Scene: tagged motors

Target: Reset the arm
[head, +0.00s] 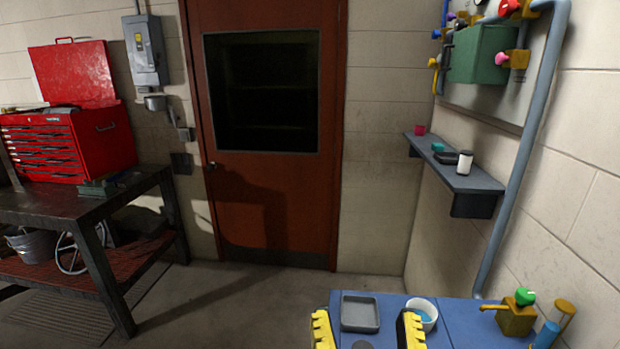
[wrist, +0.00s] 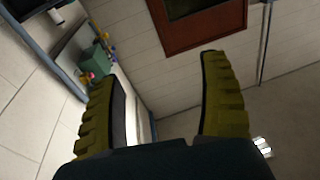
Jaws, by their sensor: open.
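My gripper (head: 368,330) shows at the bottom of the head view as two yellow ridged fingers, spread apart. In the wrist view my gripper (wrist: 163,105) is open, with nothing between its fingers. The wrist camera looks out into the room, towards the wall and the red-brown door (wrist: 200,20). In the head view the fingers appear in front of a blue work surface (head: 455,325). The rest of my arm is out of the head view.
A grey tray (head: 360,326) and a white bowl with blue contents (head: 424,314) are on the blue surface. A wall shelf (head: 470,183) holds small items. A dark workbench (head: 75,205) with a red toolbox (head: 100,135) is at left.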

